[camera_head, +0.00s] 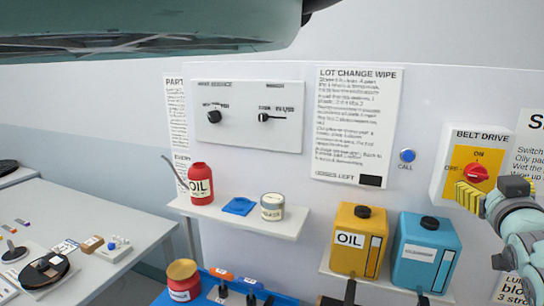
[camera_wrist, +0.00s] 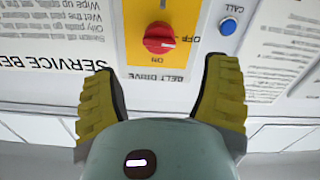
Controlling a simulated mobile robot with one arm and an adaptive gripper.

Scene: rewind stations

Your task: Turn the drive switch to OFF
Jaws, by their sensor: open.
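The drive switch is a red round knob (camera_head: 476,173) on a yellow plate (camera_head: 449,148) labelled BELT DRIVE, at the right of the head view. ON is printed above the knob and OFF to its left. The knob also shows in the upside-down wrist view (camera_wrist: 159,38), where OFF is at its right and ON below it. A pale mark is on the knob, but I cannot tell which label it points to. My gripper (camera_wrist: 162,68) is open and empty, its yellow ridged fingers apart below the knob in the wrist view. In the head view my gripper (camera_head: 473,196) overlaps the plate's lower edge.
A blue CALL button (camera_head: 407,155) is left of the plate. A yellow OIL can (camera_head: 352,262) and a blue can (camera_head: 415,275) stand on a low shelf below. Paper signs hang nearby. A white panel with two dark knobs (camera_head: 245,115) is farther left.

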